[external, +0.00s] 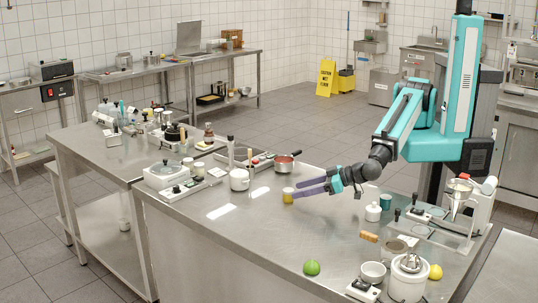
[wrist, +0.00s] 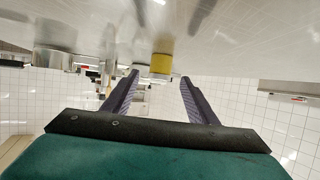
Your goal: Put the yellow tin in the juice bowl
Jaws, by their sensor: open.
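The yellow tin (external: 288,196) stands upright on the steel counter, with a pale top. My gripper (external: 299,190) is open and level, low over the counter, its purple fingers pointing left with their tips close to the tin. In the wrist view the tin (wrist: 162,64) shows ahead, between the lines of the two open fingers (wrist: 158,80); nothing is held. I cannot tell whether a fingertip touches it. A small white bowl (external: 373,273) stands at the counter's front right, beside a citrus juicer (external: 408,280); it looks like the juice bowl. Its inside is barely visible.
A white lidded jar (external: 373,212) and a teal cup (external: 385,201) stand under my forearm. A green lime (external: 312,268) lies near the front edge.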

